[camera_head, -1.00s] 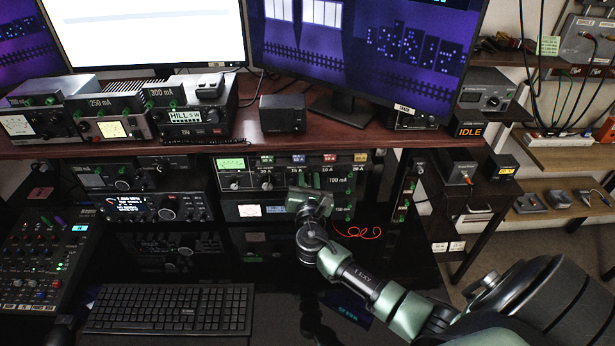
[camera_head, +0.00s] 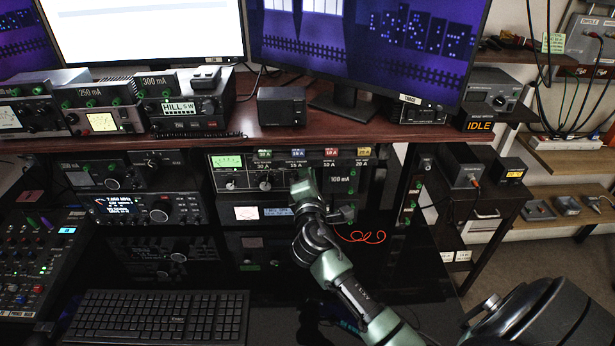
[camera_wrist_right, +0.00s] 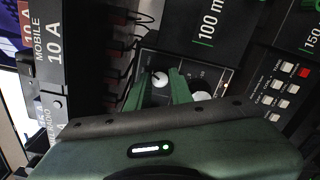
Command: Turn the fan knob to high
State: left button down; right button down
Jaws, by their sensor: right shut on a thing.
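My right gripper (camera_head: 304,186) is at the front of the panel with the green-lit meter (camera_head: 228,161), under the desk shelf. In the right wrist view its two green fingers (camera_wrist_right: 160,88) stand on either side of a pale-faced knob (camera_wrist_right: 160,79) and are shut on it. A second pale knob (camera_wrist_right: 201,96) is beside the right finger, partly hidden. In the head view my gripper covers the held knob. Two other knobs (camera_head: 265,181) show to its left on the same panel. I cannot read a fan label or the held knob's setting. My left gripper is out of view.
Plug-like blocks marked in amps (camera_head: 331,153) run along the panel's top edge. A 100 mA unit (camera_head: 342,179) is just right of my gripper. The keyboard (camera_head: 160,316) lies below left. A red cable (camera_head: 360,237) hangs at the lower right.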

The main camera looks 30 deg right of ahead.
jog(key=shift+f+m+b, duration=0.1)
jog(key=shift+m+b, duration=0.5)
jog(key=shift+m, duration=0.6)
jog(key=c, duration=1.5)
grip_release()
jog(key=b+v, duration=0.1)
jog(key=v, duration=0.6)
jog(key=shift+s+a, duration=0.2)
jog(key=shift+s, duration=0.15)
